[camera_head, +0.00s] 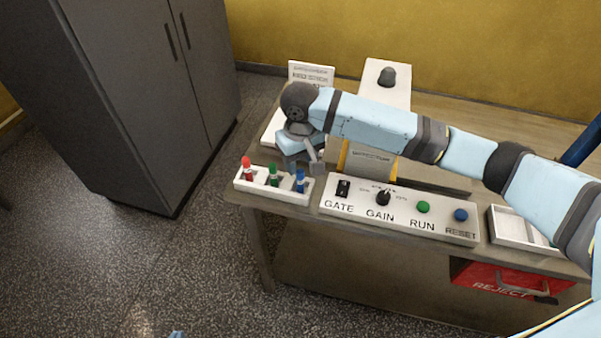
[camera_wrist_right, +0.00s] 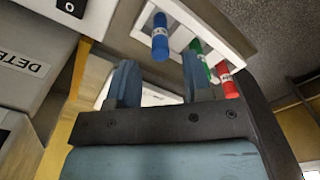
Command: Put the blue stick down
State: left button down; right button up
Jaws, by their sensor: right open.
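The blue stick (camera_head: 300,183) stands in the right end of a white rack (camera_head: 270,194) at the table's front left corner. My right gripper (camera_head: 304,166) is open just behind and above it. In the right wrist view the blue stick (camera_wrist_right: 160,40) stands upright in its slot, beyond and between the spread fingers (camera_wrist_right: 157,68), with nothing gripped. A green stick (camera_head: 272,174) and a red stick (camera_head: 247,168) stand in the same rack. A small light-blue piece at the bottom edge of the head view looks like part of my left arm; its jaws are not shown clearly.
A white panel (camera_head: 400,222) with GATE, GAIN, RUN and RESET controls lies right of the rack. A white tray (camera_head: 510,218) and a red REJECT bin (camera_head: 510,280) are farther right. A grey cabinet (camera_head: 140,80) stands at left.

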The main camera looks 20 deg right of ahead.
notch_tip(320, 180, up, 6)
jog(key=shift+r, duration=0.15)
jog(key=s+a+f+n+t+y, duration=0.1)
jog(key=s+a+f+t+y, duration=0.2)
jog(key=f, duration=0.5)
jog(key=s+a+f+t+y, duration=0.25)
jog(key=s+a+f, duration=0.25)
jog(key=f, duration=0.3)
jog(key=s+d+f+t+h, duration=0.1)
jog(key=s+d+f+t, duration=0.1)
jog(key=s+d+f, duration=0.3)
jog(key=s+d+f+t+h, duration=0.1)
jog(key=s+d+f+t, duration=0.2)
jog(key=s, duration=0.8)
notch_tip(320, 180, down, 2)
jog(key=d, duration=0.2)
jog(key=shift+s+d, duration=0.35)
jog(key=shift+d, duration=0.05)
jog(key=shift+t, duration=0.25)
